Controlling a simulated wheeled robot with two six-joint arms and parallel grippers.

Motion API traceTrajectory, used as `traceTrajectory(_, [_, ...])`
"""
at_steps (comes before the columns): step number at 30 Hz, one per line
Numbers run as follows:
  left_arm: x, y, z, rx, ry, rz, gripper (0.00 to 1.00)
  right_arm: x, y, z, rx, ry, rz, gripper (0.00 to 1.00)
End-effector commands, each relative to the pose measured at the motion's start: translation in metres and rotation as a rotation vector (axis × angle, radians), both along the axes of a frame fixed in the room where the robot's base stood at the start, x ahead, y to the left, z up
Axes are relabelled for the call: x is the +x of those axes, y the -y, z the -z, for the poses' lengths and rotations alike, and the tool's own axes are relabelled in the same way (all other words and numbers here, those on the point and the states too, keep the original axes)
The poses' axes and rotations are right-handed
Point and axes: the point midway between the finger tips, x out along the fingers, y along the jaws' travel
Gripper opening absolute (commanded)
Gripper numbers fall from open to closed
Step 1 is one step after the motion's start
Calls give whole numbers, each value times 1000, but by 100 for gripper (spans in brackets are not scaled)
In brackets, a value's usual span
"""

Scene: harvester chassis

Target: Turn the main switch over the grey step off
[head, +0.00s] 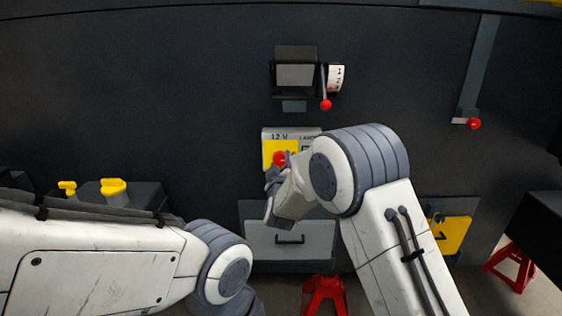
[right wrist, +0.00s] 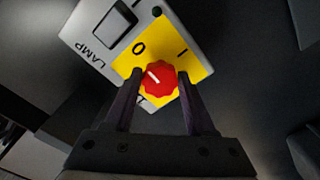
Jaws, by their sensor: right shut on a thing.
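The main switch is a red knob (head: 279,158) on a yellow plate (head: 268,147), above a pale grey step-like panel (head: 265,245) with a dark handle. In the right wrist view the red knob (right wrist: 160,79) sits between the two dark fingers of my right gripper (right wrist: 160,76), which is shut on it. The yellow plate (right wrist: 182,68) shows a 0 and an I. The knob's white mark points up-left, to the 0 side rather than the I. The right gripper (head: 274,178) partly hides the plate in the head view. My left gripper is not seen.
A grey panel with LAMP lettering and a rocker (right wrist: 116,25) adjoins the plate. Above is a red-tipped lever (head: 326,104) by a numbered scale. Another red-ended lever (head: 473,123) is at right. Yellow caps (head: 114,187) stand at left, red stands (head: 324,294) below.

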Motion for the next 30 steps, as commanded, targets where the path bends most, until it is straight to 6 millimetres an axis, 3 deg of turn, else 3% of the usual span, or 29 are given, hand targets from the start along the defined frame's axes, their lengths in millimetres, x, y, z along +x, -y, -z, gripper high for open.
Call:
traceTrajectory(18, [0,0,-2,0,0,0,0,0,0,1,-41,-3,-1,0])
traceTrajectory(19, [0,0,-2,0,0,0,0,0,0,1,-41,-3,-1,67])
traceTrajectory(20, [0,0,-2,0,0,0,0,0,0,1,-40,-3,-1,78])
traceTrajectory(21, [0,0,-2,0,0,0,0,0,0,1,-40,-3,-1,86])
traceTrajectory(30, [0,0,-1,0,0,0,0,-1,0,0,-38,-1,-1,86])
